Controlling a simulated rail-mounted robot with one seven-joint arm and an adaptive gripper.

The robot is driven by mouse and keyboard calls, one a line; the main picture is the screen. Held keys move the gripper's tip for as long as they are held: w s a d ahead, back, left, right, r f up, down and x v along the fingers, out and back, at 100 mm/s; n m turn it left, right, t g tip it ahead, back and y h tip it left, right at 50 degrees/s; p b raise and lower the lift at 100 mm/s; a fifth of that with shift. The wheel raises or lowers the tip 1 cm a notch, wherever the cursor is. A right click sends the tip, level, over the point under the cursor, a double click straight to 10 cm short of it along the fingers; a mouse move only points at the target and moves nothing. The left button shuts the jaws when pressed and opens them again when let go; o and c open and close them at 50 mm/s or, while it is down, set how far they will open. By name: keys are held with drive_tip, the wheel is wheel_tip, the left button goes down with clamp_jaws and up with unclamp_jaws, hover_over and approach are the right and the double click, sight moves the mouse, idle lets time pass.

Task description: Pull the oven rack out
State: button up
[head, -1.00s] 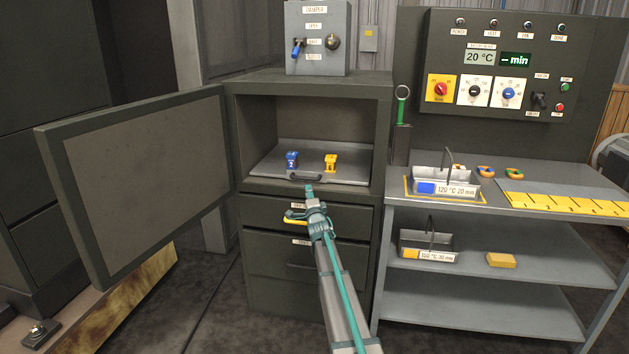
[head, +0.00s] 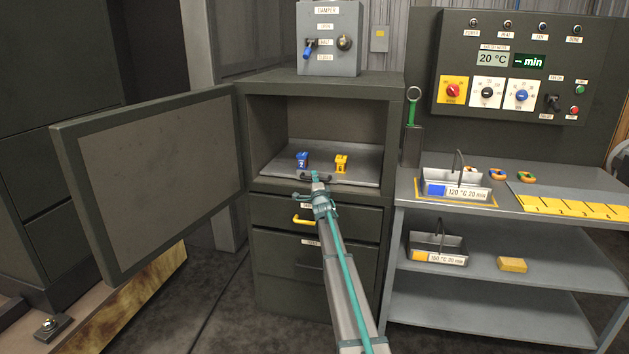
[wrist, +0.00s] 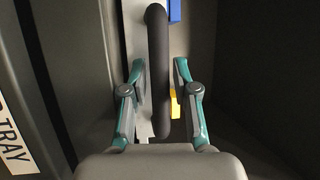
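The oven rack (head: 361,174) is a grey metal sheet inside the open oven chamber, with a dark bar handle (wrist: 158,75) at its front edge. My gripper (head: 316,176) is at this handle in the head view. In the wrist view my gripper (wrist: 160,68) is open, with one teal finger on each side of the handle. Gaps show between the bar and both fingers. A blue block (head: 302,160) and a yellow block (head: 341,164) stand on the rack. My gripper hides part of the handle in the head view.
The oven door (head: 160,180) stands wide open at the left. Drawers, one with a yellow handle (head: 302,220), sit below the chamber. A shelf bench (head: 480,215) with wire-handled trays (head: 470,190) stands at the right. Free floor shows in front of the oven.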

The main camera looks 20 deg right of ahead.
drive_tip(key=shift+c, duration=0.4)
clamp_jaws()
